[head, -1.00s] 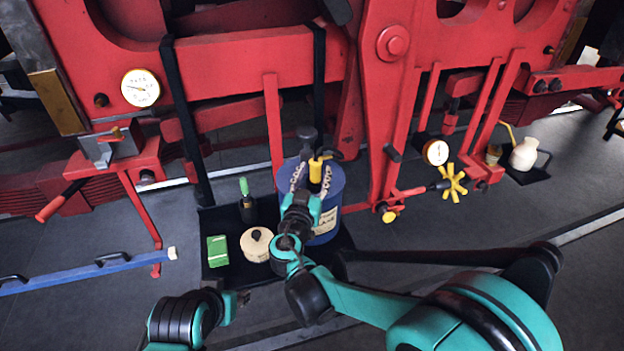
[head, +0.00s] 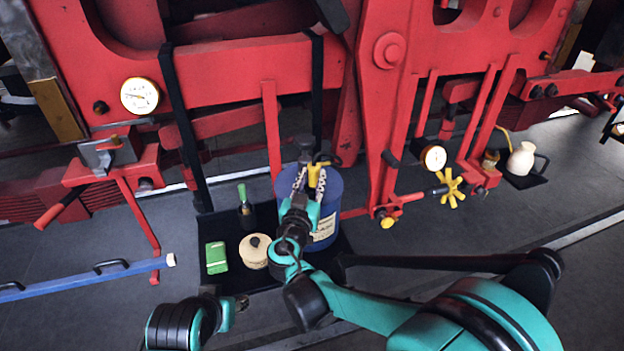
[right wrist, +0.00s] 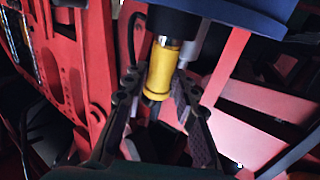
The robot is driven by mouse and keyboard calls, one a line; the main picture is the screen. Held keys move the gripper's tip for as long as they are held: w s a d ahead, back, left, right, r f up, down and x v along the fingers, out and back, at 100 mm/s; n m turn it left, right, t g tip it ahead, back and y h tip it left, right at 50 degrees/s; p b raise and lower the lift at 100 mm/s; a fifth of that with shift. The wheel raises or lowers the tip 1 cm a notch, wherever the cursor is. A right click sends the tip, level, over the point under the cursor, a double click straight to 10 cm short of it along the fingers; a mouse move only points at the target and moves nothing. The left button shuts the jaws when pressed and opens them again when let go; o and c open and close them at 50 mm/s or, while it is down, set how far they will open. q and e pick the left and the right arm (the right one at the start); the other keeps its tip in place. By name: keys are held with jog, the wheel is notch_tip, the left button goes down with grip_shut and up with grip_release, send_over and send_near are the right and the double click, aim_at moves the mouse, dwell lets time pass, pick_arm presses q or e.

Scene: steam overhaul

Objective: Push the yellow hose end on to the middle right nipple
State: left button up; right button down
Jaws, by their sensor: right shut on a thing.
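The yellow hose end (head: 316,177) is a short yellow cylinder in front of the red frame, above the blue drum in the head view. In the right wrist view the yellow hose end (right wrist: 161,72) stands between the fingers, with a dark collar above it. My right gripper (head: 309,186) is shut on it; its fingers also show in the right wrist view (right wrist: 158,98). I cannot make out the middle right nipple in either view. My left gripper (head: 238,303) is low in the head view, apart from everything; its jaws are too small to read.
The blue drum (head: 328,222) stands on a black mat (head: 225,280) with a cream tin (head: 254,254), a green box (head: 216,258) and a dark bottle (head: 246,215). Red frame bars (head: 272,130) and a yellow handwheel (head: 451,188) are close by.

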notch_tip(320, 180, up, 5)
jog(key=p, duration=0.3)
jog(key=shift+r, duration=0.15)
dwell(1.0)
